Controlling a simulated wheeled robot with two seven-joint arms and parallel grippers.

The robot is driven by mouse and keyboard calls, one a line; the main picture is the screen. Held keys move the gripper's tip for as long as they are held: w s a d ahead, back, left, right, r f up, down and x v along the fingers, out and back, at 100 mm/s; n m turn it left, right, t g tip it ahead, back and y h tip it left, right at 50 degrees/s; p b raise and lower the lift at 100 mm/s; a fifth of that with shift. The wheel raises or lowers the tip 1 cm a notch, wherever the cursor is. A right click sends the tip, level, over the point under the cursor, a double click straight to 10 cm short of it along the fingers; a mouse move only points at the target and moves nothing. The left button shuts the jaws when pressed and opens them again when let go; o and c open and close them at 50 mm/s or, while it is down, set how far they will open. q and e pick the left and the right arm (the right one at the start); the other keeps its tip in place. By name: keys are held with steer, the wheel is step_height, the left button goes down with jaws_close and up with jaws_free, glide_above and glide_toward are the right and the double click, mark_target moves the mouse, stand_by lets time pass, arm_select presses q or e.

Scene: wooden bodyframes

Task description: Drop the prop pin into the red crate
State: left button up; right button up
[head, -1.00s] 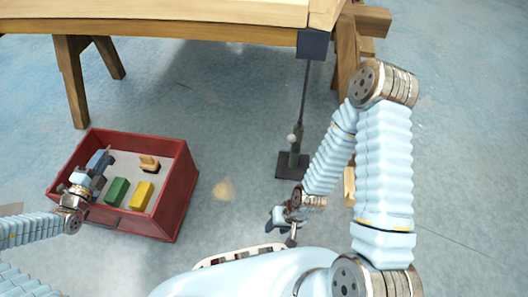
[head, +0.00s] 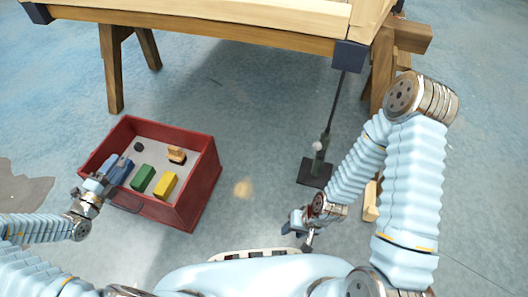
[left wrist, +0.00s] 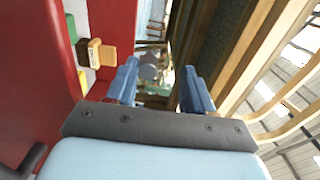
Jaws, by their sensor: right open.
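The red crate (head: 187,205) stands on the floor at the left in the head view; its red wall also fills the left of the left wrist view (left wrist: 40,80). A small dark round piece (head: 138,147) lies on the crate floor near the back left; it looks like the prop pin, but is too small to be sure. My left gripper (head: 120,170) is at the crate's left side, over its rim. In the left wrist view its two blue fingers (left wrist: 160,88) are spread apart with nothing between them. My right gripper (head: 303,226) is open and empty, low near my base.
The crate also holds a green block (head: 143,179), a yellow block (head: 165,186) and a wooden-topped piece (head: 177,155). A prop stand (head: 317,170) with a dark foot stands under the corner of the wooden bench (head: 240,32). The floor between crate and stand is clear.

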arm_select(q)
steer(key=v, duration=0.5)
steer(key=shift+s, duration=0.15)
